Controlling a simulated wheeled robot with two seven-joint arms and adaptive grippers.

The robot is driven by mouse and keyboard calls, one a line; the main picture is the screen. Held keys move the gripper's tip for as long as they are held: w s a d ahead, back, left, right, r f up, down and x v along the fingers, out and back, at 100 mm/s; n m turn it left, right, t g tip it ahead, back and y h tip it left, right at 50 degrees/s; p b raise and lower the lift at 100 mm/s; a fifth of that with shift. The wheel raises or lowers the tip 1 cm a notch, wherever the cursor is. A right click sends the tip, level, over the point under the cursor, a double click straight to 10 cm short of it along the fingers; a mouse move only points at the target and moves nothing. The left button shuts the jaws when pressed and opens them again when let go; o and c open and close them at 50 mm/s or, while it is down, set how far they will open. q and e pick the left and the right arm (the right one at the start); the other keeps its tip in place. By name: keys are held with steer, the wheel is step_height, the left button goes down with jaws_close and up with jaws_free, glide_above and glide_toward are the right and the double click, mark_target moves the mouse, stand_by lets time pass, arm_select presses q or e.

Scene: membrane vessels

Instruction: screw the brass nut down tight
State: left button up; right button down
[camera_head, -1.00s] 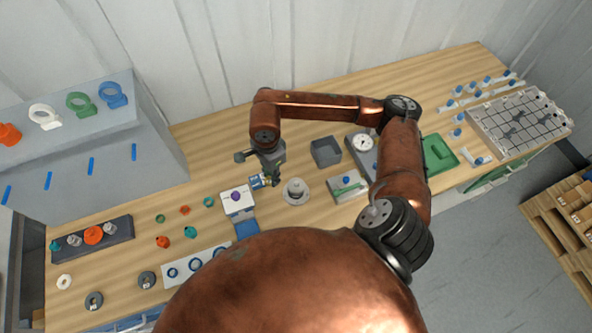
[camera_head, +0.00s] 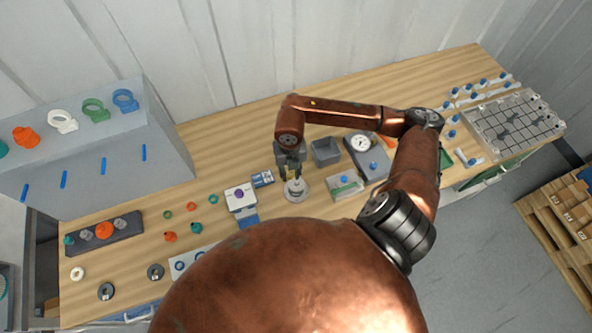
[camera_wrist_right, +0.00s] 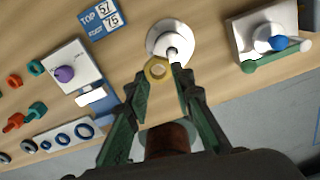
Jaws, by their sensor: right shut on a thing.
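The brass nut (camera_wrist_right: 157,69) is a yellow ring between the fingertips of my right gripper (camera_wrist_right: 157,67), which is shut on it. In the wrist view the nut lies just beside a round white vessel (camera_wrist_right: 160,33) with an upright metal stud (camera_wrist_right: 172,52). In the head view my right gripper (camera_head: 290,172) is just above the white vessel (camera_head: 296,194). The nut is hidden there, and I cannot tell how high it is above the stud. My left gripper is in neither view.
A blue-and-white number card (camera_head: 263,178) and a white box with a purple knob (camera_head: 240,198) stand left of the vessel. A grey bin (camera_head: 326,151) and a white block with a green bar (camera_head: 345,185) are to its right. Bare wood lies behind.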

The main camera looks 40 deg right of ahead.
mark_target(295, 181)
steer(key=shift+s+d+f+m+b, duration=0.2)
steer(key=shift+f+m+b, duration=0.3)
steer(key=shift+f+m, duration=0.5)
steer(key=shift+s+d+f+m+b, duration=0.2)
steer(key=shift+f+m+b, duration=0.3)
steer(key=shift+f+m, duration=0.5)
steer(key=shift+s+d+f+m+b, duration=0.2)
steer(key=shift+f+m+b, duration=0.3)
steer(key=shift+f+m, duration=0.5)
steer(key=c, duration=1.6)
jaws_free()
steer(key=shift+w+r, duration=0.1)
steer(key=shift+r, duration=0.1)
step_height(295, 181, up, 12)
steer(key=shift+f, duration=0.2)
